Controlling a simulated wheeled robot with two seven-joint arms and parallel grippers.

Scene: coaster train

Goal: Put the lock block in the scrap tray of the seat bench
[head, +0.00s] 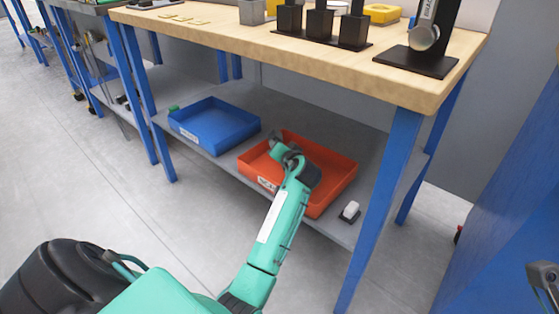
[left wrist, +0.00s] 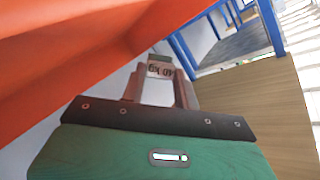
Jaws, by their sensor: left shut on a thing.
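An orange-red tray (head: 340,183) with a white label lies on the lower shelf of the wooden-topped bench. A blue tray (head: 215,122) lies to its left; I cannot read either label. My left arm reaches over the orange-red tray, and its dark end (head: 310,175) is over the tray's inside. In the left wrist view my left gripper (left wrist: 160,92) is shut on a small brownish block with dark lettering (left wrist: 160,70), probably the lock block. The orange-red tray wall (left wrist: 70,60) runs close beside it. The fingertips and block cannot be made out in the head view.
The bench top (head: 230,32) overhangs the shelf and carries black fixtures and a dark stand (head: 420,60). A blue bench leg (head: 385,200) stands right of the tray. A small white object on a black base (head: 350,211) sits at the shelf's front right. Floor in front is clear.

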